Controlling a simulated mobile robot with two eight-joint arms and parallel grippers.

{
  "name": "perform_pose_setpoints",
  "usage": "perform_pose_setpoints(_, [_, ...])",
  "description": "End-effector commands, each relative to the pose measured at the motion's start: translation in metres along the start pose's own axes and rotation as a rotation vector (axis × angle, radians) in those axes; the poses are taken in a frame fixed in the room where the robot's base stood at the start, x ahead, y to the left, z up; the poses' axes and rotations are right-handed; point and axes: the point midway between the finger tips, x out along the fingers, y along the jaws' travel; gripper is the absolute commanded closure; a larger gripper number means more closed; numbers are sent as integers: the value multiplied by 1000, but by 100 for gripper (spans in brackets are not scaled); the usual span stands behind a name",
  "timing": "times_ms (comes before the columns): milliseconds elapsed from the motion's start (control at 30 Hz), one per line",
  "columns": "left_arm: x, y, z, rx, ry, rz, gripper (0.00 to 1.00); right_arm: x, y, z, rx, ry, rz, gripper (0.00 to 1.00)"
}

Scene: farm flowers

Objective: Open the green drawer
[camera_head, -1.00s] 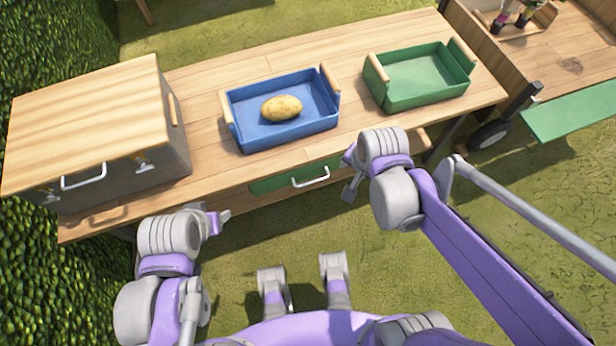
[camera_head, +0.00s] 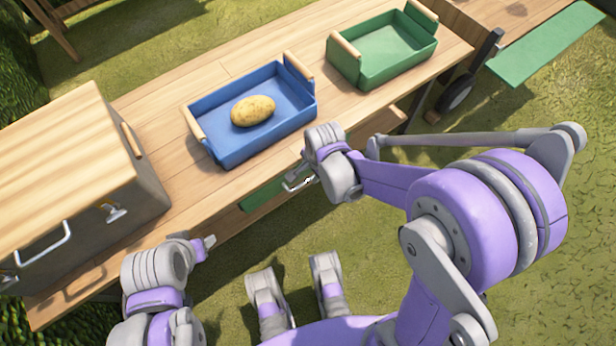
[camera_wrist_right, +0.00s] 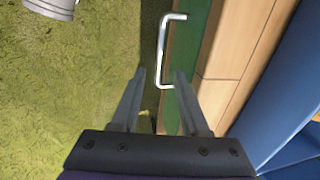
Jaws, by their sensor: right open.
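The green drawer (camera_head: 262,197) is in the front of the wooden table and looks shut. It is partly hidden by my right arm in the head view. Its light metal handle (camera_wrist_right: 163,45) shows clearly in the right wrist view, against the green front (camera_wrist_right: 186,45). My right gripper (camera_wrist_right: 160,74) is open, with the near end of the handle between its fingertips as seen there. I cannot tell whether they touch it. In the head view the right gripper (camera_head: 300,176) is at the handle. My left gripper (camera_head: 208,243) is low at the left, away from the drawer; its jaws are unclear.
A blue tray (camera_head: 228,150) holding a potato (camera_head: 253,111) and an empty green tray (camera_head: 385,70) stand on the table (camera_head: 150,98). A wooden-lidded box (camera_head: 70,150) is at the left end. Grass lies in front of the table.

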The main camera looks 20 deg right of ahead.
Motion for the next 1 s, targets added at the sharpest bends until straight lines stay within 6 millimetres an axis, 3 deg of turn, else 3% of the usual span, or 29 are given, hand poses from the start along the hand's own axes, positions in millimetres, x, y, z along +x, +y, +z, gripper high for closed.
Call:
perform_pose_setpoints(100, [12, 0, 4, 0, -4, 0, 43, 27, 0, 0, -1, 0, 1, 55])
perform_pose_setpoints(300, [20, 0, 6, 0, -7, 0, 43, 52, 0, 0, -1, 0, 0, 55])
perform_pose_setpoints(700, [22, 0, 7, 0, -8, 0, 43, 58, 0, 0, -1, 0, -1, 55])
perform_pose_setpoints(967, [22, 0, 7, 0, -8, 0, 43, 58, 0, 0, -1, 0, -1, 100])
perform_pose_setpoints(1000, [22, 0, 7, 0, -8, 0, 43, 58, 0, 0, -1, 0, 0, 100])
